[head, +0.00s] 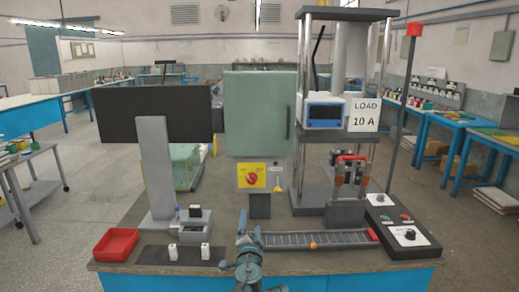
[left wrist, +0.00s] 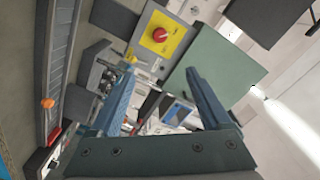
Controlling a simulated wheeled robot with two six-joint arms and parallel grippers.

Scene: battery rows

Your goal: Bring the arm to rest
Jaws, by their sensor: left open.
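My left gripper (head: 250,228) is at the front middle of the bench in the head view, with its blue arm coming up from the bottom edge. It stands in front of the left end of a grey slotted rail (head: 318,240). In the left wrist view the two blue fingers (left wrist: 160,72) are spread apart with nothing held between them. Beyond them are the green cabinet (left wrist: 222,82) and a yellow plate with a red knob (left wrist: 160,35). My right gripper does not show in either view.
A control box (head: 405,236) and a tall press frame (head: 305,100) stand at the right.

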